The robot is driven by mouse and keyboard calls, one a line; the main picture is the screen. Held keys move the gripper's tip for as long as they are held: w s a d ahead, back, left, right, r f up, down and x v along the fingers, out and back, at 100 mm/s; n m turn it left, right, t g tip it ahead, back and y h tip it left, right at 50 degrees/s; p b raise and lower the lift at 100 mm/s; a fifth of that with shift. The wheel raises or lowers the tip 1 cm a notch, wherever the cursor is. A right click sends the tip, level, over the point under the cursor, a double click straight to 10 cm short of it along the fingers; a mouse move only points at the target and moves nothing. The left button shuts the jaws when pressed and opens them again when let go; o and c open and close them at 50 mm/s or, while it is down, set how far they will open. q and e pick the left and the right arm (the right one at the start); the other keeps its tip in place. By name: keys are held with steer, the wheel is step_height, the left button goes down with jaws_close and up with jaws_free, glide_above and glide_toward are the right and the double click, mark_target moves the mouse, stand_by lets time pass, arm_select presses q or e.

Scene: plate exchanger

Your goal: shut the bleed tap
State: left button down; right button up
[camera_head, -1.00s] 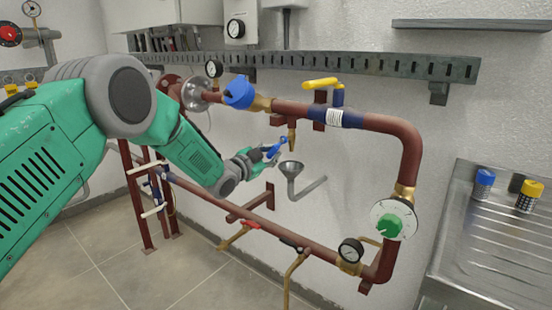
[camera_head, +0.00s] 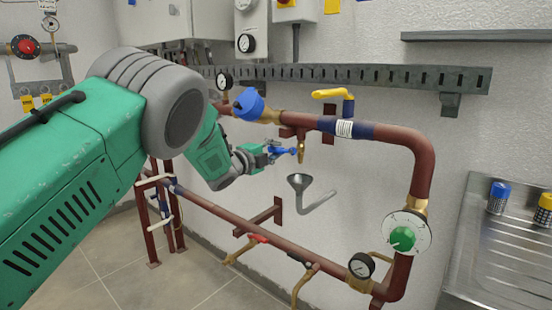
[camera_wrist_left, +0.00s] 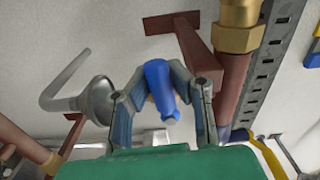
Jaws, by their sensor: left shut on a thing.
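The brass bleed tap (camera_head: 301,152) hangs under the upper red pipe, above the grey funnel. My left gripper (camera_head: 272,151) is just left of it, shut on a blue key-like piece (camera_head: 284,151). The far end of this piece reaches the tap in the head view; I cannot tell whether it is seated on it. In the left wrist view the blue piece (camera_wrist_left: 160,88) sits between the two fingers of the left gripper (camera_wrist_left: 162,100), and the tap itself cannot be made out. My right gripper is not in view.
The funnel (camera_head: 299,182) with its bent drain pipe is below the tap. A yellow-handled valve (camera_head: 332,94) and a blue cap (camera_head: 250,103) are on the upper pipe. A green dial (camera_head: 403,238), a gauge (camera_head: 361,265) and the lower pipe (camera_head: 215,211) surround the open middle.

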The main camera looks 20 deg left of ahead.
arm_select(q)
steer(key=shift+f+m, duration=0.1)
steer(key=shift+m, duration=0.4)
steer(key=c, duration=1.4)
jaws_free()
steer(key=shift+s, duration=0.1)
steer(key=shift+r, duration=0.25)
steer(key=v, duration=0.7)
steer(key=shift+s+a+f, duration=0.1)
steer(key=shift+s+f, duration=0.05)
steer(key=shift+s, duration=0.25)
